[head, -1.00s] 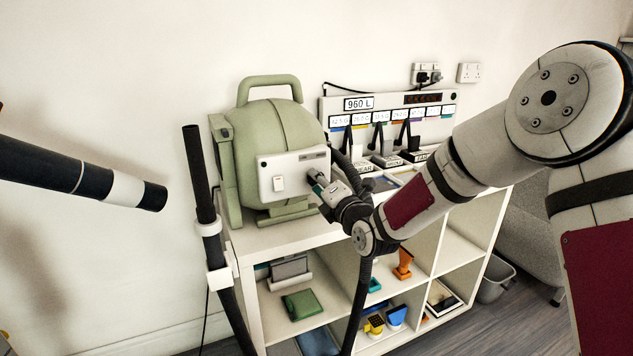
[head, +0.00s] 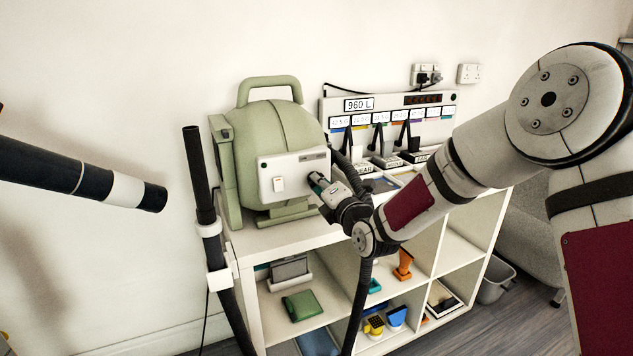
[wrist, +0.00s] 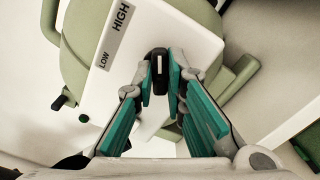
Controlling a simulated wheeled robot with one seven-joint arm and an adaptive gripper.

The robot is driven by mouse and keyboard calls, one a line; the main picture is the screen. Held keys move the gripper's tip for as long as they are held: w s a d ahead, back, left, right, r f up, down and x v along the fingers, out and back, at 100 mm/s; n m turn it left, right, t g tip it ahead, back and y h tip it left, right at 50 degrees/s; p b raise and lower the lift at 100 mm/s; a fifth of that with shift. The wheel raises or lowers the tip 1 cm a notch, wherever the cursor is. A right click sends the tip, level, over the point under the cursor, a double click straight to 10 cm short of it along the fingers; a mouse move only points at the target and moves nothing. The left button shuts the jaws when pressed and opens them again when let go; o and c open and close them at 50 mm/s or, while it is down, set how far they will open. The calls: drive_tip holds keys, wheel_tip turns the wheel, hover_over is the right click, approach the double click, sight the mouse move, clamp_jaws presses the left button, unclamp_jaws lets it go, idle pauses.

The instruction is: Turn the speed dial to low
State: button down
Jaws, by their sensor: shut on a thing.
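The green dryer (head: 265,130) stands on the white shelf unit, with a white control panel (head: 290,165) on its front. In the wrist view the panel (wrist: 180,40) carries a label (wrist: 115,35) reading LOW and HIGH. The speed dial (wrist: 158,68) is a black knob with a white line, beside the label. My gripper (wrist: 162,85) has its teal fingers shut on the dial, one on each side. In the head view my gripper (head: 318,184) is at the panel's right side and hides the dial.
A dark hose (head: 362,300) hangs in front of the shelf unit (head: 258,310). Several clippers stand on the shelf top right of the dryer, below a labelled charging board (head: 390,118).

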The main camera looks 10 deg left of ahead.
drive_tip(key=shift+f+n+b, duration=0.15)
drive_tip(key=shift+n+b, duration=1.25)
drive_tip(key=shift+b, duration=0.5)
drive_tip(key=shift+n+b, duration=1.7)
drive_tip(key=shift+b, duration=1.1)
drive_tip(key=shift+n+b, duration=1.7)
drive_tip(key=shift+b, duration=1.05)
drive_tip(key=shift+n+b, duration=1.7)
drive_tip(key=shift+b, duration=1.55)
drive_tip(key=shift+n, duration=0.7)
